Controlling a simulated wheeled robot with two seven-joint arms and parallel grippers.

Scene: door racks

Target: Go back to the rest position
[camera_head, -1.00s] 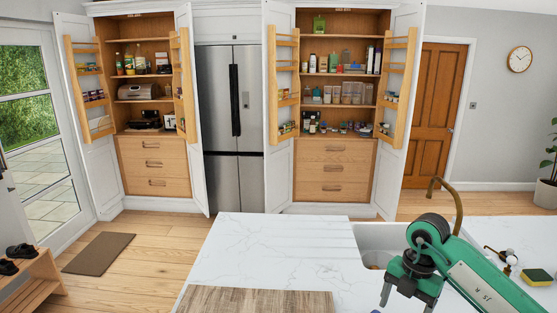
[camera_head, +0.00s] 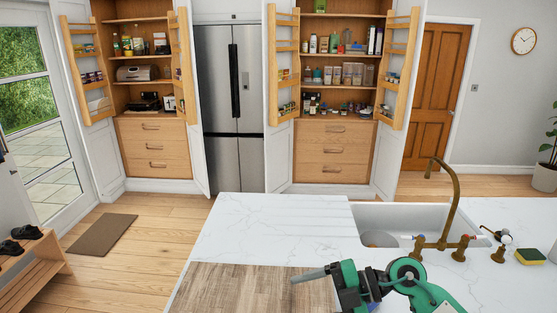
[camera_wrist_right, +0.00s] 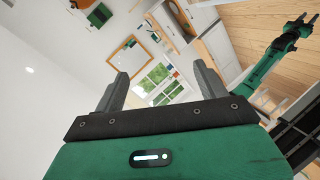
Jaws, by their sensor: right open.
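My right gripper (camera_wrist_right: 160,72) is open and empty in the right wrist view, its two grey fingers well apart. In the head view my right arm is low at the bottom right, folded over the front of the white counter, with a grey finger (camera_head: 308,276) pointing left above the wooden board. My left arm shows at the right of the right wrist view, with its gripper (camera_wrist_right: 300,20) small and away from everything. Whether its jaws are apart is too small to tell. My left gripper is outside the head view.
The white counter (camera_head: 270,225) holds a wooden board (camera_head: 240,285), a sink (camera_head: 385,215) with a brass tap (camera_head: 453,200), and a sponge (camera_head: 530,256). Open door racks (camera_head: 285,65) flank the cupboards behind the fridge-side floor. A shoe bench (camera_head: 35,265) stands at left.

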